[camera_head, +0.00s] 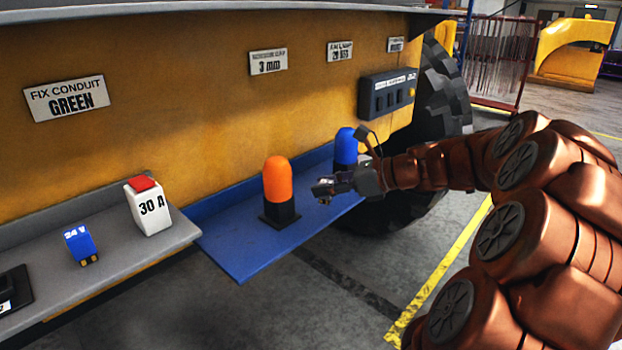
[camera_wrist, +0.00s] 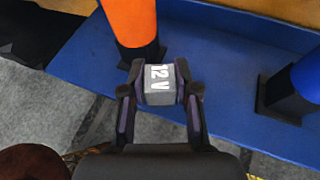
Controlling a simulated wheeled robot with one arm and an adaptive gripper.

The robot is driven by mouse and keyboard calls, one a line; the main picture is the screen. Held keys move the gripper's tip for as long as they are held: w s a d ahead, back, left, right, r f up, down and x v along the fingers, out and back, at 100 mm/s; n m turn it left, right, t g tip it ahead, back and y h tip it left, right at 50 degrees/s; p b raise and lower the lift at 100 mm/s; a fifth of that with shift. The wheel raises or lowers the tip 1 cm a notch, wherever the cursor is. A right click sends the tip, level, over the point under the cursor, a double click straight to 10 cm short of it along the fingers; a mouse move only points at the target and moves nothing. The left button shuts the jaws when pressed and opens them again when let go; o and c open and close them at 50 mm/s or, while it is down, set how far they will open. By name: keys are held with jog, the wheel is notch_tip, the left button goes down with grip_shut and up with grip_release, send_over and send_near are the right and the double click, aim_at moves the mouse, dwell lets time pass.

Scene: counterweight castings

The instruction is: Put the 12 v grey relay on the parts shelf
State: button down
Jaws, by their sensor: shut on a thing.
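The grey relay marked 12 V (camera_wrist: 158,97) sits between the two fingers of my gripper (camera_wrist: 160,88) in the wrist view, with a finger against each side. In the camera_head view my gripper (camera_head: 325,188) hangs over the blue shelf (camera_head: 233,258), between the orange beacon and the blue beacon. The relay is too small there to make out clearly. The wrist view shows the relay over the front part of the blue shelf (camera_wrist: 225,100); I cannot tell its height above it. No label naming the parts shelf is readable.
An orange beacon (camera_head: 278,182) and a blue beacon (camera_head: 346,146) stand on the blue shelf. The grey shelf (camera_head: 105,245) at left holds a blue 24 V relay (camera_head: 80,242) and a white 30 A block (camera_head: 150,210). Blue shelf room is clear left of the orange beacon.

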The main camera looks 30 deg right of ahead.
jog(key=w+d, duration=0.1)
jog(key=w, duration=0.2)
jog(key=w+d+p, duration=0.1)
jog(key=w, duration=0.2)
jog(key=w+d+p, duration=0.1)
jog(key=w, duration=0.2)
jog(key=shift+w+f, duration=0.25)
jog(key=shift+f, duration=0.15)
jog(key=shift+w+f+p, duration=0.2)
jog(key=shift+p, duration=0.15)
jog(key=shift+f+p, duration=0.35)
jog(key=shift+f, duration=1.3)
jog(key=c, duration=0.9)
grip_release()
jog(key=shift+f, duration=0.1)
jog(key=shift+o, duration=0.2)
jog(key=b+v, duration=0.3)
jog(key=v, duration=0.9)
